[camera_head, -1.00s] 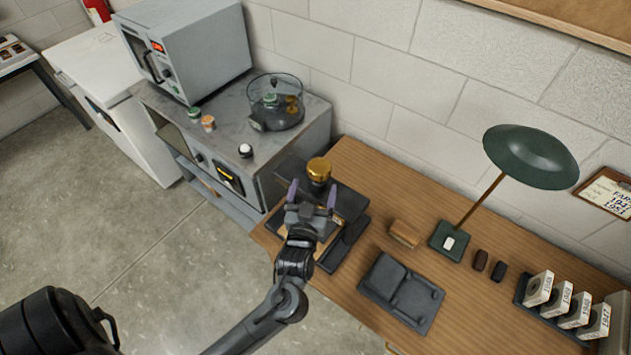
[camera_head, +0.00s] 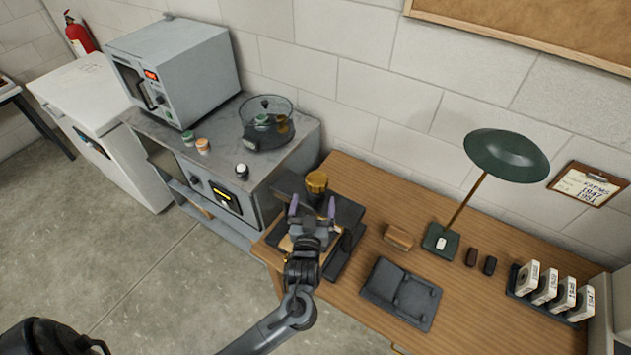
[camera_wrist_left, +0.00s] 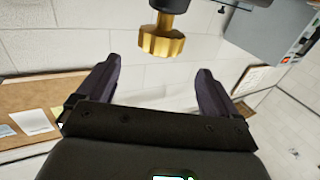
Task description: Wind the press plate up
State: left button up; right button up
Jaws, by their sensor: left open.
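The press (camera_head: 347,212) is dark, with a gold knob (camera_head: 317,181) on top, and stands at the left end of the wooden desk. My left gripper (camera_head: 313,206) is open in front of the knob, its two purple-grey fingers apart and empty. In the left wrist view the gold knob (camera_wrist_left: 161,42) sits on a dark shaft, beyond the fingertips and roughly centred between them, not touching them. My arm and gripper hide part of the press, and I cannot make out its plate's height. My right gripper is not in view.
A grey cabinet (camera_head: 222,205) beside the desk bears a microwave-like oven (camera_head: 185,70) and a glass bowl (camera_head: 267,128). Right of the press are a wooden block (camera_head: 398,237), a dark tray (camera_head: 400,292), a green lamp (camera_head: 507,156) and a rack of labelled reels (camera_head: 550,290).

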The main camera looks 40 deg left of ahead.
aim_at(317, 178)
pick_arm(q)
jog(key=x, duration=0.8)
jog(key=shift+p, duration=0.3)
jog(key=shift+w+a, duration=0.4)
jog(key=shift+w, duration=0.15)
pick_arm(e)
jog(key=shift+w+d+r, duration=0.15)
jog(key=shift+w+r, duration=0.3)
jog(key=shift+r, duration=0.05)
pick_arm(q)
jog(key=c, duration=1)
jog(key=shift+d+f+n+g+y+b, duration=0.15)
jog(key=shift+n+g+y+b, duration=0.55)
jog(key=shift+n+g+y, duration=0.6)
jog(key=shift+g+y, duration=0.3)
jog(key=shift+y, duration=0.2)
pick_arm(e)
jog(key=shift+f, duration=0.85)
pick_arm(q)
jog(key=o, duration=1)
